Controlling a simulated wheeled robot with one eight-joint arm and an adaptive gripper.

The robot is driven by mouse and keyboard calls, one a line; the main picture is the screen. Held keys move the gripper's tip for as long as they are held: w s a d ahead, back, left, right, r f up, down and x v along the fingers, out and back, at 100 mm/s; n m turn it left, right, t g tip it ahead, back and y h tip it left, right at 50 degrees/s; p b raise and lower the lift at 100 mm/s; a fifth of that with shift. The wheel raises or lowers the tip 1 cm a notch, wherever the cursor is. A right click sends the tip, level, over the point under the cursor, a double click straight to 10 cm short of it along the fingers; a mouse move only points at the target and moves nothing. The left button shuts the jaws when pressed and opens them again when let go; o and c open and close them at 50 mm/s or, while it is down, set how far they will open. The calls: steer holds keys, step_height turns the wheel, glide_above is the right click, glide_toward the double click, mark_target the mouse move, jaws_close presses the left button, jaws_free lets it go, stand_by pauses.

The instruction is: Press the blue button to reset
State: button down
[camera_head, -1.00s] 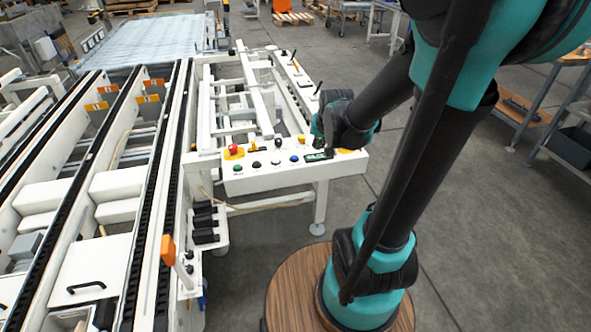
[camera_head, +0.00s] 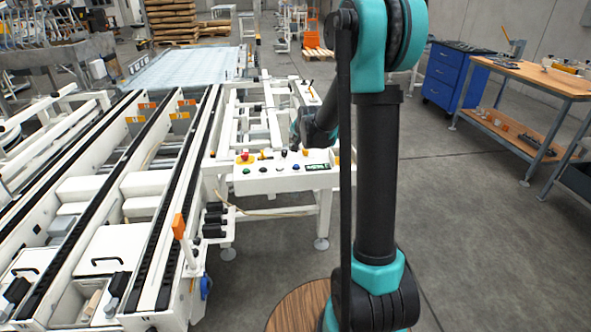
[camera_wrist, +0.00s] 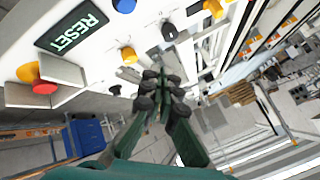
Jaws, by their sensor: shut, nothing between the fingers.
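The blue button (camera_head: 295,167) is on the front face of the white control panel (camera_head: 268,184), just left of a lit RESET display (camera_head: 318,167). In the wrist view the blue button (camera_wrist: 124,4) is cut by the top edge, beside the RESET display (camera_wrist: 72,28). My gripper (camera_wrist: 160,88) is shut and empty, its fingers apart from the button in that picture. In the head view my wrist hangs behind and above the right part of the panel, and the fingertips are hard to make out. I cannot tell the gap to the panel.
Green (camera_head: 247,171), black and white buttons sit left of the blue one. A red stop button (camera_head: 244,156) and several knobs stand on the panel's top. Conveyor rails (camera_head: 150,170) run at left.

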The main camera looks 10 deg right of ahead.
mark_target(297, 167)
steer(key=shift+f, duration=0.1)
steer(key=shift+f, duration=4.3)
steer(key=shift+f, duration=0.1)
steer(key=shift+f, duration=0.35)
steer(key=shift+f, duration=0.4)
steer(key=shift+r, duration=0.85)
steer(key=shift+r, duration=2.5)
